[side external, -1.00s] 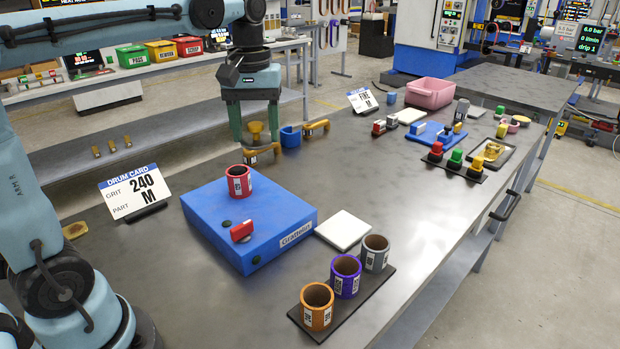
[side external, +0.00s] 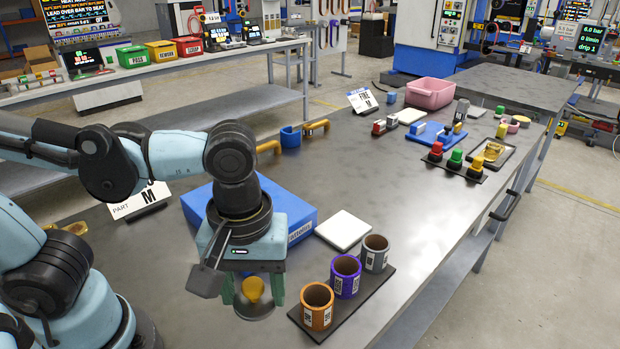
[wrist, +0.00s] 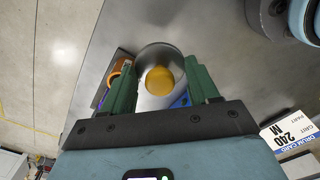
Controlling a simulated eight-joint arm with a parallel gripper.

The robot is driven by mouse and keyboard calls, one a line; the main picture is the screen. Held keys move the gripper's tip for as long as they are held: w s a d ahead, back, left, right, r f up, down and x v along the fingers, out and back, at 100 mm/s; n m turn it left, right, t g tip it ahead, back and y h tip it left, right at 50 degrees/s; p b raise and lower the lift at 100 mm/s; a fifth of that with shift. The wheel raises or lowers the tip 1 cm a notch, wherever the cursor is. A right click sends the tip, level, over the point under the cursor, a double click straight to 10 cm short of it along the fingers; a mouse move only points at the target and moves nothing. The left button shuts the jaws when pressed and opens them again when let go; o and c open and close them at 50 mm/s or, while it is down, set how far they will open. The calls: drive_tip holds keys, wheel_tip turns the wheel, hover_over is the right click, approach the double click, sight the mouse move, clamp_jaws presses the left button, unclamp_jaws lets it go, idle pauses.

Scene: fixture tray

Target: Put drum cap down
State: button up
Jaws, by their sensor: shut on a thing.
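The drum cap (side external: 256,313) is a grey metal disc with a yellow-orange knob on top. My gripper (side external: 252,290) is shut on its knob, with green fingers on both sides. In the wrist view, the cap (wrist: 159,55) lies between the fingers (wrist: 160,85). The cap is level, close above or on the steel bench, left of the black rack; I cannot tell whether it touches. The blue fixture block (side external: 285,200) is behind my gripper, and my arm hides most of its top.
The black rack (side external: 372,300) holds an orange (side external: 318,316), a purple (side external: 346,287) and a grey sleeve (side external: 375,262), close to the right of my gripper. A white pad (side external: 343,230) lies behind them. The drum card (side external: 150,205) stands at left, partly hidden. The bench middle is clear.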

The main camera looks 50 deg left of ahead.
drive_tip(key=shift+s+d+f, duration=0.1)
drive_tip(key=shift+s+f, duration=0.2)
drive_tip(key=shift+s, duration=0.2)
drive_tip(key=shift+f, duration=0.2)
drive_tip(key=w+a+f, duration=0.4)
drive_tip(key=w+a, duration=0.1)
drive_tip(key=w+a+f, duration=0.2)
drive_tip(key=a, duration=0.1)
drive_tip(key=shift+w+a+f, duration=0.2)
drive_tip(key=shift+w+f, duration=0.1)
drive_tip(key=shift+f, duration=2.1)
drive_tip(key=o, duration=1)
drive_tip(key=shift+f, duration=0.1)
drive_tip(key=shift+o, duration=0.2)
